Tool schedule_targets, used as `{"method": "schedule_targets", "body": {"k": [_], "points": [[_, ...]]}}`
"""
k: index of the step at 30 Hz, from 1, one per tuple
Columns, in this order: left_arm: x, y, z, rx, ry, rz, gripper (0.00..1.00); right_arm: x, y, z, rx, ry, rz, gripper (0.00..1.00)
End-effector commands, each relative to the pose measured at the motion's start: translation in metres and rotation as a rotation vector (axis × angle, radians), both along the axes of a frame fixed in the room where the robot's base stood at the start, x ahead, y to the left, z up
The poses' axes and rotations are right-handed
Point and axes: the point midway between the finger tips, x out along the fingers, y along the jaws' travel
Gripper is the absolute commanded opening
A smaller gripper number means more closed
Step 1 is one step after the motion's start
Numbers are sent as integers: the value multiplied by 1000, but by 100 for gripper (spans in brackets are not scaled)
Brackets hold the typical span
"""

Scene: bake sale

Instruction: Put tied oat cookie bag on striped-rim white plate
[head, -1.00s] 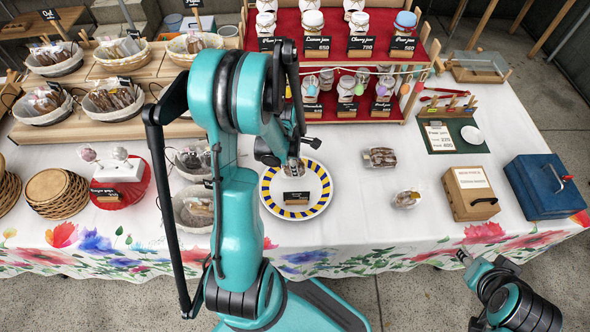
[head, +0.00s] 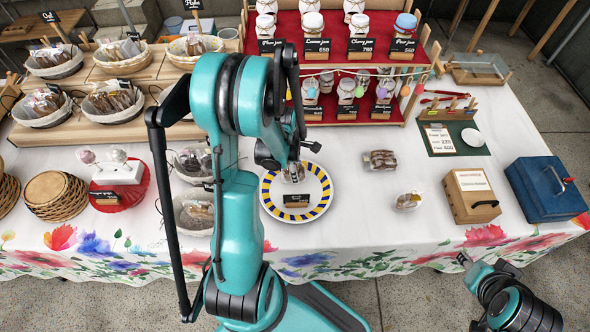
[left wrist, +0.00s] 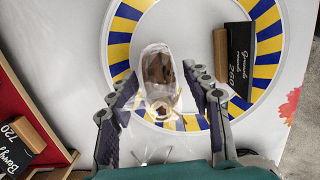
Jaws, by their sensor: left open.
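The tied oat cookie bag (left wrist: 158,75), clear with brown cookies inside, lies on the striped-rim white plate (left wrist: 120,45). In the head view the bag (head: 293,173) shows on the inner part of the plate (head: 268,201), whose rim is striped blue and yellow. My left gripper (left wrist: 166,92) is open, with one finger on each side of the bag's near end. The gathered, tied end points back toward the gripper. In the head view my left gripper (head: 294,163) is small and partly hidden by its arm. My right gripper (head: 464,259) is at the lower right, off the table; its jaws are unclear.
A small black price sign (head: 296,200) stands on the plate's near side. The red jam rack (head: 328,112) stands behind. Baskets (head: 194,210) are to the left.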

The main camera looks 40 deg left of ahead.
Motion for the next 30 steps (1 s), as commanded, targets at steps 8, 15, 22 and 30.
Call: {"method": "schedule_targets", "body": {"k": [8,15,22,30], "points": [[-6,5,64,0,0,2,50,0,0,28,0,0,0,40],[-8,10,105,0,0,1,50,0,0,42,0,0,0,40],[-8,1,127,23,-26,-95,50,0,0,44,0,0,0,40],[-12,-67,193,234,-205,-822,50,0,0,44,0,0,0,40]]}}
